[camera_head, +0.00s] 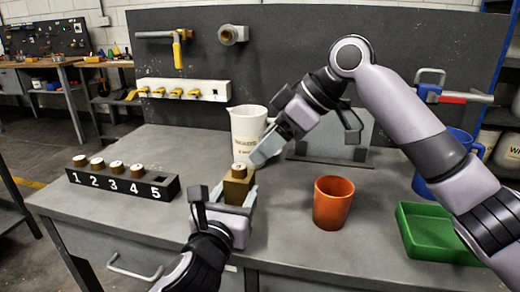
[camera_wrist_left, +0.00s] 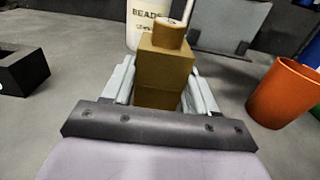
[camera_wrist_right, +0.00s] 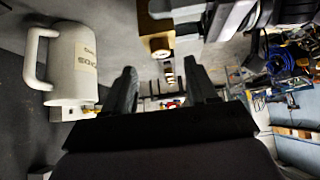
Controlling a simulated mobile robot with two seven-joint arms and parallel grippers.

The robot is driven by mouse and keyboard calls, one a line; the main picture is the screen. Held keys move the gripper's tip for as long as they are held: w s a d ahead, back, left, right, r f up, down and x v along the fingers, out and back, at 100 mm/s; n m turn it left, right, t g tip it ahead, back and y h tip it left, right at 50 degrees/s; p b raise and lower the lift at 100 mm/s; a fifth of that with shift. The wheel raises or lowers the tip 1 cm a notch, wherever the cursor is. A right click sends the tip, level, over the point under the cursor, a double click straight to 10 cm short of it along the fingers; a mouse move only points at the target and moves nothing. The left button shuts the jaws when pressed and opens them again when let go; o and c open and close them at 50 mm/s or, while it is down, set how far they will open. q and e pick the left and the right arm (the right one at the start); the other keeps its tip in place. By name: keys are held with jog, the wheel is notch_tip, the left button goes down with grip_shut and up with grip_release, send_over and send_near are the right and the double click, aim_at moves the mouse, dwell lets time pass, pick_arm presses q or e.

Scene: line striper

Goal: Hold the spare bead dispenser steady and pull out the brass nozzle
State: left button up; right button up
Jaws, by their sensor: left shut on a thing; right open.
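The spare bead dispenser (camera_head: 236,190) is a brown-gold block standing upright near the table's front edge. The brass nozzle (camera_head: 239,171) is a short round piece with a pale top, seated on top of the block. My left gripper (camera_head: 234,196) is shut on the block's sides; the block (camera_wrist_left: 165,68) and nozzle (camera_wrist_left: 169,34) also show in the left wrist view. My right gripper (camera_head: 262,155) is just right of and above the nozzle, open and apart from it. In the right wrist view, the nozzle (camera_wrist_right: 160,46) lies ahead of the open right fingers (camera_wrist_right: 160,72).
A black rack (camera_head: 125,189) numbered 1 to 5 holds several pale-topped pieces; slot 5 is empty. A white bead jug (camera_head: 247,125) stands behind the dispenser. An orange cup (camera_head: 333,203), green tray (camera_head: 435,235) and blue container (camera_head: 424,186) are to the right.

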aim_at(243, 167)
jog(key=shift+s+d+r, duration=0.15)
jog(key=shift+d+r, duration=0.25)
jog(key=shift+r, duration=0.15)
jog(key=shift+x, duration=3.85)
jog(key=shift+c, duration=0.3)
jog(key=c, duration=0.5)
jog(key=o, duration=0.6)
jog(key=shift+c, duration=0.2)
jog(key=shift+d+r, duration=0.1)
